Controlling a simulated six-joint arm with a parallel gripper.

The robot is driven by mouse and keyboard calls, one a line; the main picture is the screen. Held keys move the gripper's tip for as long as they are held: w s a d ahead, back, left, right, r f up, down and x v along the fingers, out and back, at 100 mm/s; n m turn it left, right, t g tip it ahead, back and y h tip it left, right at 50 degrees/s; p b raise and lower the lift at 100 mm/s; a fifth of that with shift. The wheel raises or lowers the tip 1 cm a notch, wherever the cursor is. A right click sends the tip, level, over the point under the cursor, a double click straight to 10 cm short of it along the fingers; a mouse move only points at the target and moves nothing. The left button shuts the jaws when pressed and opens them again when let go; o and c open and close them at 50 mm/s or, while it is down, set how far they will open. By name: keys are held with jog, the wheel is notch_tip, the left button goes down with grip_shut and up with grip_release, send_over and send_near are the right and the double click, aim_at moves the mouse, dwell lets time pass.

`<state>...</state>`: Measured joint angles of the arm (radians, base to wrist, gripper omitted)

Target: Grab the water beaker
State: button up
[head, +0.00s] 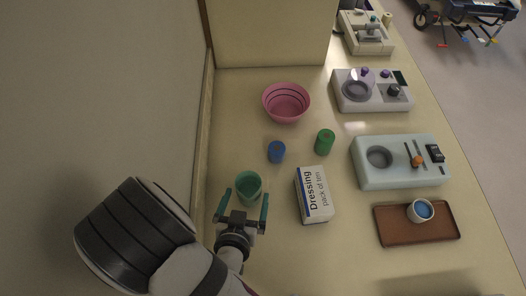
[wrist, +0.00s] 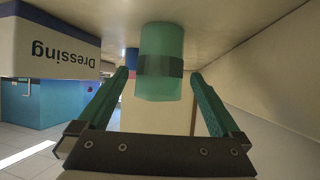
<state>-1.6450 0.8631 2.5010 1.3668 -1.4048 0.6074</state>
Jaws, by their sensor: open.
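A green, slightly see-through beaker (head: 249,181) stands upright on the counter near the wall. My gripper (head: 247,193) is open just in front of it, one finger toward each side. In the wrist view the beaker (wrist: 160,45), with a dark band around it, appears centred between the spread fingertips of my gripper (wrist: 160,73). I see no finger pressing on it. A small white cup with blue contents (head: 422,211) stands on a brown tray (head: 393,236) at the right.
A white Dressing box (head: 314,195) lies close right of the beaker. A blue canister (head: 277,152), a green canister (head: 325,142) and a pink bowl (head: 286,103) stand beyond. White devices (head: 372,180) line the right side. The wall (head: 120,90) is close on the left.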

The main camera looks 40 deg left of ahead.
aim_at(251, 181)
jog(key=x, duration=0.7)
jog(key=shift+w, duration=0.1)
jog(key=c, duration=1.4)
jog(key=shift+a+r, duration=0.1)
jog(key=shift+r, duration=0.05)
